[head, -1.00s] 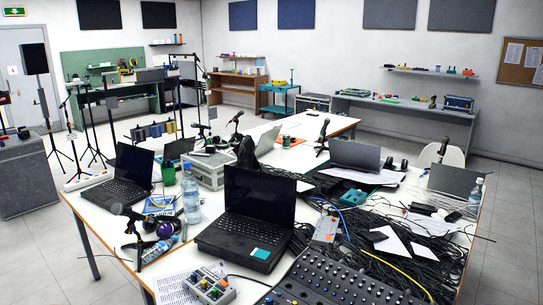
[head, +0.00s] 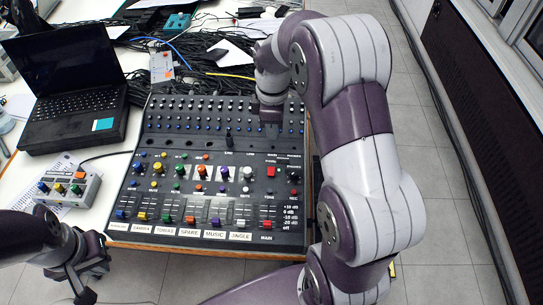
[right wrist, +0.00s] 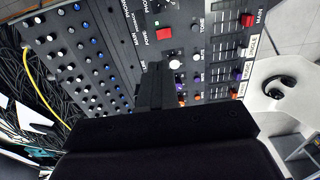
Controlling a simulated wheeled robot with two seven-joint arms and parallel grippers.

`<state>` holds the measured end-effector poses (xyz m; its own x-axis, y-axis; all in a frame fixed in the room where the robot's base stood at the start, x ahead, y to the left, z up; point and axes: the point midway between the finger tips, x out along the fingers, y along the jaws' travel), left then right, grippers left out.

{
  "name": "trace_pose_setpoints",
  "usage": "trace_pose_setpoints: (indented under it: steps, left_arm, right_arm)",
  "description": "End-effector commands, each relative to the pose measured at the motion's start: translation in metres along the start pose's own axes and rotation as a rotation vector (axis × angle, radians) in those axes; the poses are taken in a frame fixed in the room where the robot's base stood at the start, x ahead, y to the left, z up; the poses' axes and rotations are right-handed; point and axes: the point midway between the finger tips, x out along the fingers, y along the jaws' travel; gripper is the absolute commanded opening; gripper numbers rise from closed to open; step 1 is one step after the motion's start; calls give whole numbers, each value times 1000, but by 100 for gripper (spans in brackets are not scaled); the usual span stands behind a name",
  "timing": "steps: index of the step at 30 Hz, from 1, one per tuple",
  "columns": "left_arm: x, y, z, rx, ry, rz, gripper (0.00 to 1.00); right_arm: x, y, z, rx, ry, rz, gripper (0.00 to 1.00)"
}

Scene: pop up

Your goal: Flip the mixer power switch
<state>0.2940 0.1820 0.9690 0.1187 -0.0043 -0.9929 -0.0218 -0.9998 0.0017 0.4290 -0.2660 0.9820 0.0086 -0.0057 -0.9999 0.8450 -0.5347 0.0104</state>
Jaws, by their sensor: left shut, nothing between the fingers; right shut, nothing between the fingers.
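The black mixer (head: 215,200) fills the middle of the head view, with rows of knobs and labelled faders. My right gripper (head: 270,118) is shut and empty over the mixer's upper right knob rows, beyond the red square. In the right wrist view its black fingers (right wrist: 155,88) point at the panel near the red square. My left gripper (head: 88,272) is shut and empty at the lower left, off the mixer's front corner.
A small control box (head: 68,187) with coloured knobs stands left of the mixer. An open black laptop (head: 75,112) and a tangle of cables (head: 190,50) lie behind. The floor (head: 440,200) right of the table is clear.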

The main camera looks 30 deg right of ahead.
Motion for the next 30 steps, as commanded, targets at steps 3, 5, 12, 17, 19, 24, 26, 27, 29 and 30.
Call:
trace_pose_setpoints:
  steps: [3,5,12,17,19,24,26,27,29,30]
  left_arm:
    - [0,0,0,0,0,0,0]
    - [0,0,0,0,0,0,0]
    - [0,0,0,0,0,0,0]
    - [-1,0,0,0,0,0,0]
    - [-2,0,0,0,0,0,0]
    - [-4,0,-1,0,0,0,0]
    - [-4,0,-1,0,0,0,0]
    - [-4,0,-1,0,1,0,0]
    - [-4,0,-1,0,0,0,0]
    - [-4,0,-1,0,0,0,0]
  right_arm:
    - [0,0,0,-18,1,2,0]
    - [0,0,0,-17,1,2,0]
    - [5,0,0,-15,0,1,0]
    - [3,-1,0,-15,1,3,0]
    - [3,-4,0,-15,1,3,0]
    - [1,-12,0,-15,1,4,0]
    - [1,-14,0,-15,1,3,0]
    - [0,-15,0,-15,1,3,0]
    - [1,-16,0,-15,1,3,0]
    - [1,-16,0,-15,1,3,0]
